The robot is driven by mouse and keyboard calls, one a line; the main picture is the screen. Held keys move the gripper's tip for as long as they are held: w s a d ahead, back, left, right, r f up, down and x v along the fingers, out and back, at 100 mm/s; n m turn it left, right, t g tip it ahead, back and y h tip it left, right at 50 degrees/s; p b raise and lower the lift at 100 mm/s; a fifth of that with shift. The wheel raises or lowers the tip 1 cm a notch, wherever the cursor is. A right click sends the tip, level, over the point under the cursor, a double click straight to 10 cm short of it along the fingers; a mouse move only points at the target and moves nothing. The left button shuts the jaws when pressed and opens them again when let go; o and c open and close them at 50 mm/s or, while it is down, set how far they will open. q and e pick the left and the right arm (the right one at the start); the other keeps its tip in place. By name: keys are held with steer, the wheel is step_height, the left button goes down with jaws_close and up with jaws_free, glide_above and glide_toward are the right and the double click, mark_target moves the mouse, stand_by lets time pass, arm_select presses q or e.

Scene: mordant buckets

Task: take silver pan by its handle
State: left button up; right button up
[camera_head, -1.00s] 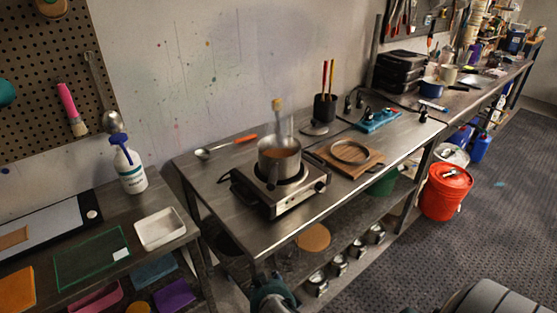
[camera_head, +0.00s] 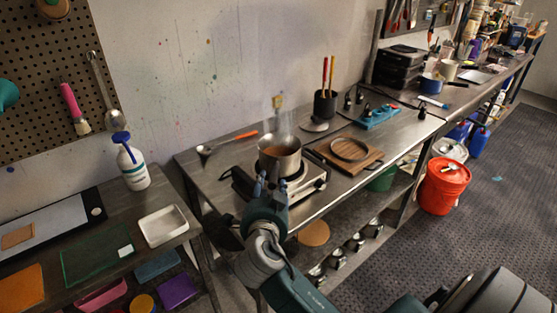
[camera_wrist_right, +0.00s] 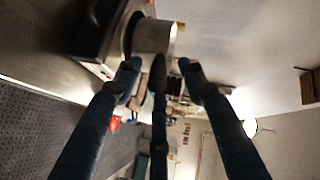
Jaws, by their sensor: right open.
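The silver pan (camera_head: 280,160) sits upright on the hot plate, with brownish contents and faint steam. Its dark handle points toward the front, largely hidden by my gripper in the head view. My right gripper (camera_head: 264,186) is open at the pan's front side, fingers pointing at it. My left gripper is not in view.
The hot plate (camera_head: 312,188) stands on the metal table (camera_head: 225,172). A wooden board (camera_head: 372,162) with a dark ring lies to its right. A ladle with an orange handle (camera_head: 245,135) lies behind left. A black cup (camera_head: 325,103) with brushes stands at the back.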

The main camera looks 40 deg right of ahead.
mark_target(274, 176)
steer(key=shift+x, duration=0.75)
steer(key=p+x, duration=0.1)
steer(key=x, duration=0.1)
steer(key=p+x, duration=0.2)
steer(key=shift+s+d, duration=0.15)
steer(key=shift+d, duration=0.3)
steer(key=shift+w+d+f, duration=0.15)
steer(key=shift+w+f, duration=0.05)
steer(key=shift+w, duration=0.05)
steer(key=shift+c, duration=0.7)
steer(key=shift+s, duration=0.1)
jaws_close()
steer(key=shift+r, duration=0.25)
